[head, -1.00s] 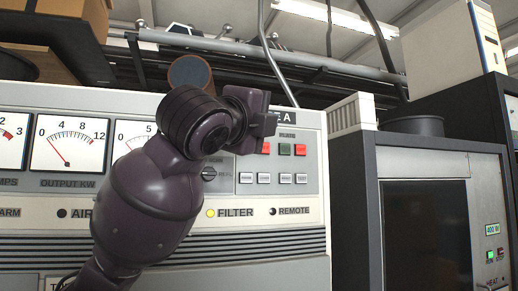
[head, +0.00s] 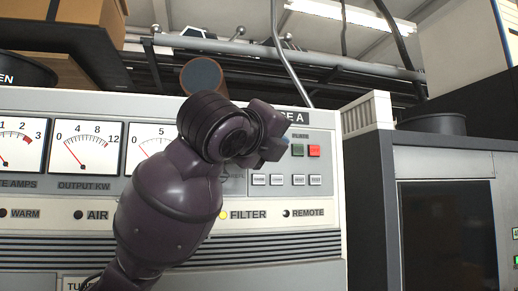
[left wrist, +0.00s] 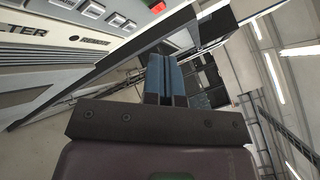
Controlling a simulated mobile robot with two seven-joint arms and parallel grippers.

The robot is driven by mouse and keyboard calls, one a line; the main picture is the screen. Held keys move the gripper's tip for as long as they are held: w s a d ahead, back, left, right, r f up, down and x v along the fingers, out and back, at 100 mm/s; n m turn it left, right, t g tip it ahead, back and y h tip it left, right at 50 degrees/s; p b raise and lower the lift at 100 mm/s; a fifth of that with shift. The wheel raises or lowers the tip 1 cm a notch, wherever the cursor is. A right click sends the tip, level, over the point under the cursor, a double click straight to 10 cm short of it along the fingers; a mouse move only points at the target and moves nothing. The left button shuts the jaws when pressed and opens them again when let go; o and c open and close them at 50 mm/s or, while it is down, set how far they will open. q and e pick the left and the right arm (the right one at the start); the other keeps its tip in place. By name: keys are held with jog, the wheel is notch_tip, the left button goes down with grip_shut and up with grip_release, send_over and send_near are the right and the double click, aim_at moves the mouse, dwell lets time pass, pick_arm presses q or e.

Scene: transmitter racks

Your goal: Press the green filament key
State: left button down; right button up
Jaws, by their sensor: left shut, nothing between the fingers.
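The transmitter's grey front panel (head: 300,215) fills the middle of the head view. A green key (head: 297,150) and a red key (head: 314,151) show under the small PLATE label. The filament keys are not visible in the head view; my left gripper covers the panel just left of the plate keys. My left gripper (head: 278,142) is shut and empty, in front of the panel's upper right; whether it touches the panel cannot be told. In the left wrist view its closed blue fingers (left wrist: 166,82) point upward, and a red key (left wrist: 157,6) shows at the top edge. My right gripper is not in view.
Several pale buttons (head: 277,180) sit below the keys. Dial meters (head: 86,148) and a FILTER lamp (head: 223,215) are on the same panel. A dark cabinet (head: 447,225) stands to the right, with a black pot (head: 432,124) on top. Pipes and beams run overhead.

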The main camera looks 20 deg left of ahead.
pick_arm(q)
jog(key=w+a+p, duration=0.1)
jog(key=w+a, duration=0.3)
jog(key=w, duration=0.3)
jog(key=shift+a+p, duration=0.3)
dwell(2.0)
jog(key=shift+w+a+p, duration=0.25)
jog(key=shift+w+p, duration=0.05)
jog(key=shift+w, duration=0.05)
jog(key=shift+w+a, duration=0.2)
jog(key=shift+w, duration=0.1)
dwell(0.9)
jog(key=shift+s+d, duration=0.1)
jog(key=shift+s, duration=0.05)
dwell(0.3)
jog(key=shift+s+d, duration=0.35)
jog(key=shift+s, duration=0.2)
jog(key=s+d, duration=0.1)
jog(key=s, duration=0.1)
jog(key=s+d+b, duration=0.1)
jog(key=s, duration=0.1)
jog(key=shift+d, duration=0.4)
